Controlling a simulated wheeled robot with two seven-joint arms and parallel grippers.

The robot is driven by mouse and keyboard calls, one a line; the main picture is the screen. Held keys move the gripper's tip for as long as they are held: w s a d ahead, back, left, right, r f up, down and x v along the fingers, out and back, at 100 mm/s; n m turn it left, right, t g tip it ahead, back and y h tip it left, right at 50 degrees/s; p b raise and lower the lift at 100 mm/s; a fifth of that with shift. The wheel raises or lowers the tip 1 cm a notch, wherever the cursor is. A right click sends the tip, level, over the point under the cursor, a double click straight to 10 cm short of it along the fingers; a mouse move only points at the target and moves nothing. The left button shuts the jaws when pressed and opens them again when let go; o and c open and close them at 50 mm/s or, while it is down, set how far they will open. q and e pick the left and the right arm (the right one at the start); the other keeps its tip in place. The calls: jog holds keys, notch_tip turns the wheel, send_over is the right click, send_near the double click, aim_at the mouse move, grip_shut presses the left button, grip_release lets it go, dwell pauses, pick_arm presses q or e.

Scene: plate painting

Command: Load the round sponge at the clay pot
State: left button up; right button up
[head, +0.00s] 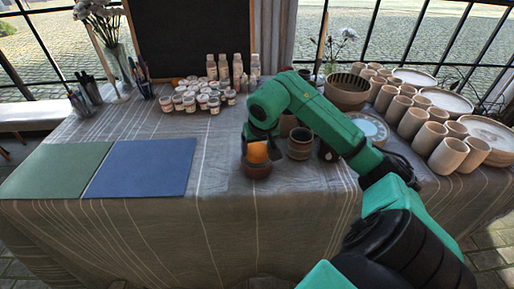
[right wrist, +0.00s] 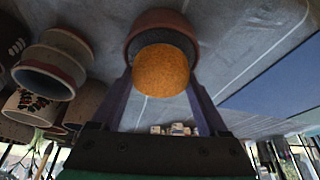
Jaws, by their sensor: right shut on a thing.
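The round orange sponge (head: 257,151) is between the fingers of my right gripper (head: 257,146), which is shut on it. The small brown clay pot (head: 256,170) stands on the table near its front edge, directly under the sponge. In the right wrist view the sponge (right wrist: 160,70) overlaps the dark mouth of the reddish-brown pot (right wrist: 158,18). I cannot tell whether its lower end touches the inside of the pot. My left gripper is not in view.
A dark jar (head: 300,144) stands close to the right of the pot. Paint jars (head: 205,98) are behind; blue (head: 142,168) and green (head: 55,170) mats lie left. Cups (head: 448,155), plates and a bowl (head: 347,92) crowd the right. The cloth between blue mat and pot is clear.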

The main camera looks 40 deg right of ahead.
aim_at(257, 148)
notch_tip(257, 148, up, 7)
jog(key=p, duration=0.6)
dwell(0.8)
